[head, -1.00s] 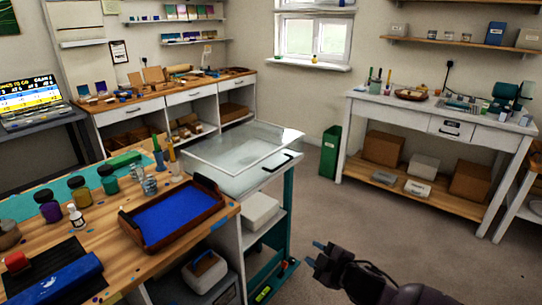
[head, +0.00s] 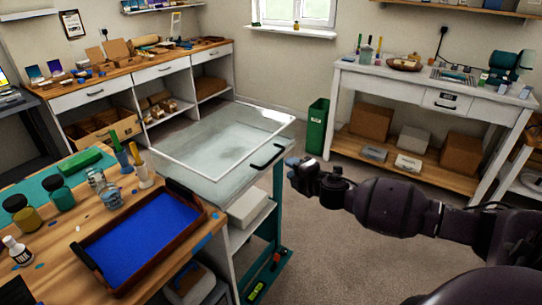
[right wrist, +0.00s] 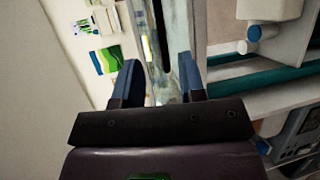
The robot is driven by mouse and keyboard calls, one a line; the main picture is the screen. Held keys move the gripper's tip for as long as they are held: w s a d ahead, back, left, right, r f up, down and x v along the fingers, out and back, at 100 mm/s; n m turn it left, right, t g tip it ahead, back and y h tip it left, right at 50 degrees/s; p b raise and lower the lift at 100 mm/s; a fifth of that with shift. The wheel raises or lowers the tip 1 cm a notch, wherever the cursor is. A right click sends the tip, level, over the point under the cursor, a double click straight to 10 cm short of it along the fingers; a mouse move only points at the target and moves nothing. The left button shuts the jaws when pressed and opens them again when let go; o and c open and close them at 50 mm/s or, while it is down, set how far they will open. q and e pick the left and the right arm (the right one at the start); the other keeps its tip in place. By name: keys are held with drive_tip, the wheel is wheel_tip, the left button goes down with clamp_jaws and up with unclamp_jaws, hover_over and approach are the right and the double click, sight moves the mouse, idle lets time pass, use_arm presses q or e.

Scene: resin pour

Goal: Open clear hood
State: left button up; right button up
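The clear hood (head: 190,140) is a see-through lid with a pale frame, lying closed over a low cabinet in the head view. Its black bar handle (head: 266,158) is on the near right edge. My right gripper (head: 293,163) is just right of the handle in the head view and appears apart from it. In the right wrist view my right gripper (right wrist: 158,82) has two blue fingers spread open, with a narrow dark and glassy edge visible beyond the gap. I cannot tell if that edge is the handle. My left gripper is not in view.
A wooden tray with a blue base (head: 90,255) stands on the workbench left of the hood, near jars (head: 58,194). A green bin (head: 317,127) and white side table (head: 425,95) stand beyond. Carpet (head: 330,240) is clear below my right arm.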

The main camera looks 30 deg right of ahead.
sight(274, 158)
drive_tip(key=w, duration=0.3)
drive_tip(key=w+f+b, duration=0.1)
drive_tip(key=w, duration=0.2)
drive_tip(key=w+f+b, duration=0.1)
drive_tip(key=w, duration=0.3)
clamp_jaws()
